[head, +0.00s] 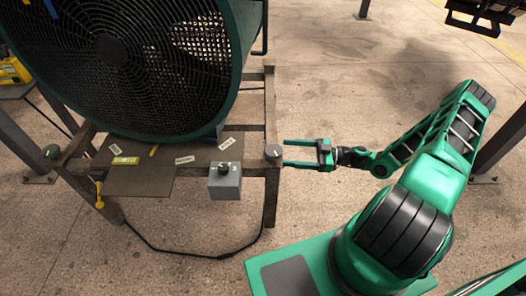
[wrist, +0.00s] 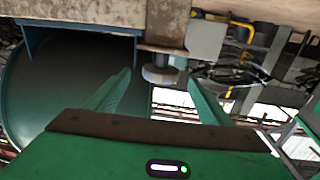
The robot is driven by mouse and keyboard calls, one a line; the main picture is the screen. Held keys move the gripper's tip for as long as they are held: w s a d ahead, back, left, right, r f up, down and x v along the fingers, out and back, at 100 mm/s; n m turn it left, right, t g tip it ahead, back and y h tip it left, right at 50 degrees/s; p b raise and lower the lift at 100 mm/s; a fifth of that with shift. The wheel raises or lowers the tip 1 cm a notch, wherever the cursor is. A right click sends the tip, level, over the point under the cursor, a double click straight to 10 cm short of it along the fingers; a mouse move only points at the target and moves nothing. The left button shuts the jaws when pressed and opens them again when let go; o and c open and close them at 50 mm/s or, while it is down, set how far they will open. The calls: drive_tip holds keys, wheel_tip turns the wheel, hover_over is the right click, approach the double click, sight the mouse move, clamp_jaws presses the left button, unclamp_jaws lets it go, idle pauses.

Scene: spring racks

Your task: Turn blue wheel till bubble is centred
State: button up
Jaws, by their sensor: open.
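My gripper (head: 284,153) is open, its two green fingers pointing left at a round dark grey knob (head: 273,151) on the right front corner of the fan's stand. In the wrist view the knob (wrist: 160,68) shows as a grey disc between and just beyond the fingertips, below a beam. I cannot tell whether they touch it. Another round knob (head: 51,151) is at the stand's left corner. Neither clearly looks blue. A small yellow strip (head: 125,160), possibly the level, lies on the brown plate; its bubble is too small to make out.
A large green caged fan (head: 130,60) stands on the rack. A grey box (head: 225,184) with a dark knob hangs at the front edge, left of my gripper. A yellow-handled part (head: 99,200) is at the left. A black cable crosses the floor.

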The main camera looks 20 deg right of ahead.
sight(273, 154)
drive_tip(key=x, duration=1)
drive_tip(key=shift+a, duration=0.15)
drive_tip(key=shift+c, duration=0.7)
drive_tip(key=c, duration=0.9)
